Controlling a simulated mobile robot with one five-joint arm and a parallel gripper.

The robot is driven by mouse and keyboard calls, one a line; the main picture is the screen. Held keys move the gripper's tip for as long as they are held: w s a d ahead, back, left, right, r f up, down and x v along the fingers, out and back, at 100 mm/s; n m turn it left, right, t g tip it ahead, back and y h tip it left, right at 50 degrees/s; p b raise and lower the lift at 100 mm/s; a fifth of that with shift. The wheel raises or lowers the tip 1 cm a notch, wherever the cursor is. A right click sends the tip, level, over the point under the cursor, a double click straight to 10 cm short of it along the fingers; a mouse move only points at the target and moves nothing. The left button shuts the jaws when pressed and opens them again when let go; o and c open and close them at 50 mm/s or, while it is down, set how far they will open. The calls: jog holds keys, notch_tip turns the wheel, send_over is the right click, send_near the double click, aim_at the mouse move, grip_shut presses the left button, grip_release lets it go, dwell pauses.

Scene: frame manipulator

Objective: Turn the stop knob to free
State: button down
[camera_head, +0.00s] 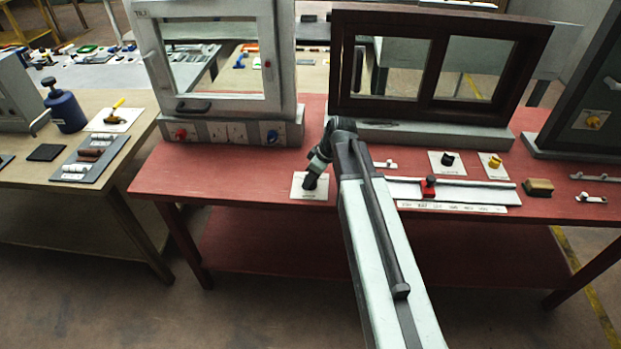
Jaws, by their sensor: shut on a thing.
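My arm reaches from the bottom of the view to the red table, and my gripper (311,183) points down at a small white labelled plate (322,193) near the table's front edge. The gripper is shut on the stop knob on this plate. The knob itself is hidden by the gripper, so its angle cannot be seen. The label on the plate is too small to read.
A light window frame (213,118) and a dark window frame (434,108) stand behind my gripper. To the right are a black knob (447,159), a yellow knob (494,161) and a red slider (428,187) on a rail. Bare red tabletop lies left of the plate.

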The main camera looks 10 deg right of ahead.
jog(key=shift+m, duration=0.3)
jog(key=m+t, duration=0.1)
jog(key=m, duration=0.1)
jog(key=shift+m+h, duration=0.3)
jog(key=shift+h, duration=0.1)
jog(key=m+h, duration=0.1)
jog(key=m, duration=0.1)
jog(key=m+h, duration=0.1)
jog(key=m, duration=0.2)
jog(key=shift+a+t, duration=0.1)
jog(key=shift+t, duration=0.3)
jog(key=m+h, duration=0.1)
jog(key=m, duration=0.4)
jog(key=shift+a+h, duration=0.15)
jog(key=shift+h, duration=0.25)
jog(key=m, duration=0.2)
jog(key=m+g+h, duration=0.1)
jog(key=m, duration=0.1)
jog(key=shift+a+m+h, duration=0.1)
jog(key=shift+m+h, duration=0.2)
jog(key=shift+a, duration=0.1)
jog(key=c, duration=0.8)
grip_release()
jog(key=shift+c, duration=0.2)
